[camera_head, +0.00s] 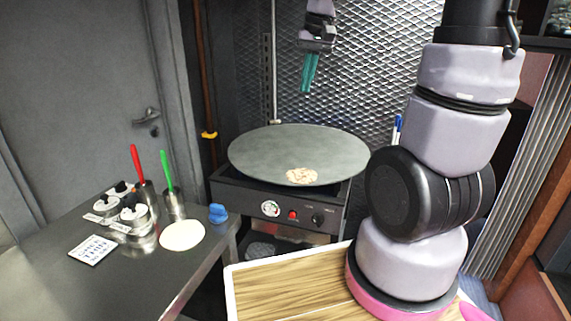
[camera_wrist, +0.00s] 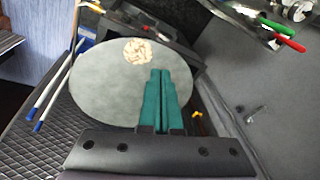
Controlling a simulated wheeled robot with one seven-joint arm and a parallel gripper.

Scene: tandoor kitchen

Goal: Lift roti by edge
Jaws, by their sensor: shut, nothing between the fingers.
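The roti (camera_head: 302,176) is a small, browned, pale disc lying flat near the front right edge of the round grey griddle (camera_head: 270,150). In the wrist view the roti (camera_wrist: 137,51) lies near the top edge of the griddle (camera_wrist: 95,90), beyond my fingertips. My gripper (camera_head: 309,88) has green fingers pointing down, above the back of the griddle and apart from the roti. In the wrist view the gripper's fingers (camera_wrist: 160,75) are together with nothing between them. A plain pale dough disc (camera_head: 182,235) lies on the steel counter at left.
The steel counter (camera_head: 150,275) holds lidded pots (camera_head: 133,212), steel cups with a red-handled (camera_head: 137,160) and a green-handled tool (camera_head: 167,172), a blue object (camera_head: 217,213) and a sign card (camera_head: 92,249). A mesh wall (camera_head: 365,60) stands behind the griddle. A wooden board (camera_head: 290,285) is in front.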

